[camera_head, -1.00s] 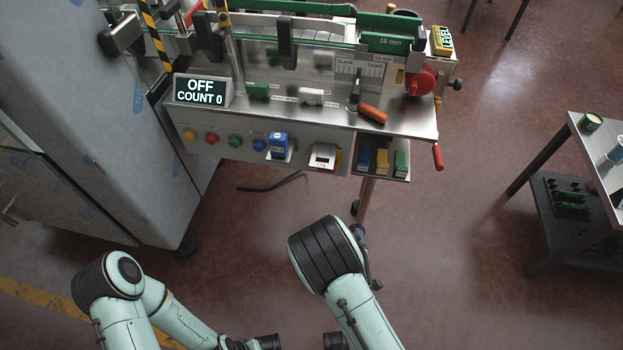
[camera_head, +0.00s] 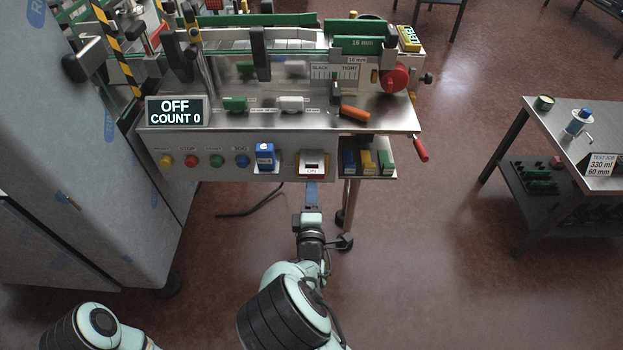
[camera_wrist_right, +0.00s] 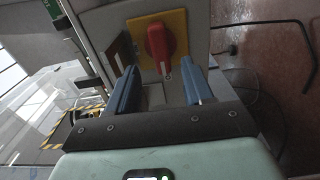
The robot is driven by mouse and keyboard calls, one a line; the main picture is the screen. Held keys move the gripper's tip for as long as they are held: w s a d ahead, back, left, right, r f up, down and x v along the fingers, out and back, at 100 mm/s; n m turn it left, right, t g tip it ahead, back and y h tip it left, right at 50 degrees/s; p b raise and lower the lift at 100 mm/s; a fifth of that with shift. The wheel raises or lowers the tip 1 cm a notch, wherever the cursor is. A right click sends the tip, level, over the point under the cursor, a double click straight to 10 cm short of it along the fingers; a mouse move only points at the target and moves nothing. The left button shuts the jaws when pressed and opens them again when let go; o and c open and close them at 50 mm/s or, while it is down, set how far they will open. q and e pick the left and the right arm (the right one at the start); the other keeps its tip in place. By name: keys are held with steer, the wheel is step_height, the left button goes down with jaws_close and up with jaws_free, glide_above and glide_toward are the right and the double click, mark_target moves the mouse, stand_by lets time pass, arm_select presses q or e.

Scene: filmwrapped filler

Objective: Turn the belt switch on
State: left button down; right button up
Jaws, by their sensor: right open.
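The machine's display (camera_head: 176,111) reads OFF, COUNT 0. On its front panel a switch housing (camera_head: 313,163) marked ON shows a dark red part. My right gripper (camera_head: 312,190) is just below and in front of that housing, its blue fingers pointing at it. In the right wrist view a red rotary knob (camera_wrist_right: 160,45) stands on a yellow plate (camera_wrist_right: 178,28). It lies beyond the two spread, empty fingertips (camera_wrist_right: 160,72), roughly centred between them. I cannot tell whether they touch. My left arm is at the lower left of the head view; its gripper is out of sight.
Left of the switch are a blue block (camera_head: 265,156) and several coloured buttons, including a red one (camera_head: 191,160). Coloured blocks (camera_head: 367,162) sit in a tray to the right. An orange handle (camera_head: 354,114) lies above. A side table (camera_head: 560,135) stands right; floor between is clear.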

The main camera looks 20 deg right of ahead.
mark_target(312, 178)
steer(key=x, duration=0.6)
steer(key=shift+w+f+b, duration=0.1)
steer(key=shift+w+b, duration=0.25)
steer(key=shift+b, duration=0.05)
arm_select(q)
steer(key=shift+w+a+f+t, duration=0.3)
steer(key=shift+w+f, duration=0.25)
arm_select(e)
jaws_close()
